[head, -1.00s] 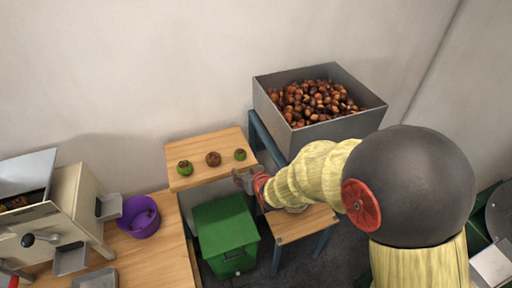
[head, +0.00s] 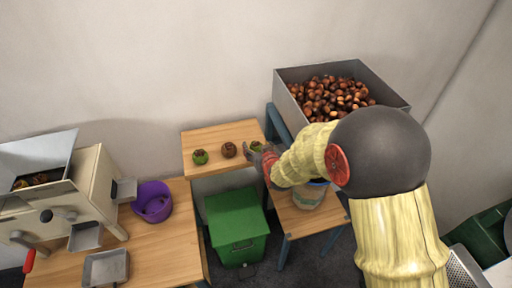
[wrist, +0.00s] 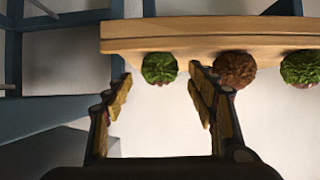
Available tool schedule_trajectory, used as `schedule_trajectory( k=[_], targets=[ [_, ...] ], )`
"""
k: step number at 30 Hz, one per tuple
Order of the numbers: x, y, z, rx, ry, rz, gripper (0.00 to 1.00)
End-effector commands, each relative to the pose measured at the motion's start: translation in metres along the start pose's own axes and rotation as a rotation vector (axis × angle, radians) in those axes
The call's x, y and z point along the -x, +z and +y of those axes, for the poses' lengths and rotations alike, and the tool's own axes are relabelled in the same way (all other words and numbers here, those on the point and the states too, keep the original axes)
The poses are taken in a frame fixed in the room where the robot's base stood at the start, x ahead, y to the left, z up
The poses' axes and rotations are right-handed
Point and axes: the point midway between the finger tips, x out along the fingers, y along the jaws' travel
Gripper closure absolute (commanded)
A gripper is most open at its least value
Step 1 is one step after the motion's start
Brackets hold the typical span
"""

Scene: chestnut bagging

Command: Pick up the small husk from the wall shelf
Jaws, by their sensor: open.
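Three round husks sit in a row on the wooden wall shelf (head: 216,134): a green one (head: 200,157) at left, a brown one (head: 229,150) in the middle and a smaller green one (head: 256,146) at right. My gripper (head: 263,154) is at the shelf's right front, close to the small husk and partly over it. The wrist view appears upside down, with the shelf (wrist: 200,32) at the top. There my open gripper (wrist: 159,78) has the small husk (wrist: 158,67) between its fingertips in the picture; contact cannot be told. The brown husk (wrist: 236,70) is just beyond one finger.
A grey bin of chestnuts (head: 390,98) stands right of the shelf. A sack (head: 300,198) on a low stool is under my arm. A purple bucket (head: 152,201) and a machine (head: 85,190) are on the left table.

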Motion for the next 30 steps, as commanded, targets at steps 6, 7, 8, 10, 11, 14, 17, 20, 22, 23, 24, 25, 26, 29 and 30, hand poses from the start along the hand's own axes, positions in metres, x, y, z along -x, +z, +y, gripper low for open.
schedule_trajectory(
  k=[6,7,8,10,11,14,17,20,22,23,24,25,26,29,30],
  targets=[
    [-0.0108,-0.0002,-0.0001,0.0,0.0,0.0,0.43],
    [-0.0109,-0.0003,-0.0001,0.0,0.0,0.0,0.43],
    [-0.0108,-0.0003,-0.0001,0.0,0.0,0.0,0.43],
    [-0.0107,-0.0002,-0.0001,0.0,0.0,0.0,0.43],
    [-0.0106,-0.0001,-0.0001,0.0,0.0,0.0,0.43],
    [-0.0106,0.0001,-0.0001,0.0,0.0,0.0,0.47],
    [-0.0105,0.0001,-0.0002,0.0,0.0,-0.001,0.53],
    [-0.0105,0.0002,-0.0002,0.0,0.0,-0.001,0.59],
    [-0.0104,0.0002,-0.0002,0.0,0.0,-0.001,0.63],
    [-0.0104,0.0002,-0.0001,0.0,0.0,-0.001,0.65],
    [-0.0104,0.0003,-0.0001,0.0,0.0,-0.001,0.67],
    [-0.0104,0.0003,-0.0001,0.0,0.0,-0.001,0.69],
    [-0.0104,0.0003,-0.0001,0.0,0.0,-0.001,0.7],
    [-0.0104,0.0003,-0.0001,0.0,0.0,-0.001,0.76],
    [-0.0104,0.0003,-0.0002,0.0,0.0,-0.001,0.78]
  ],
)
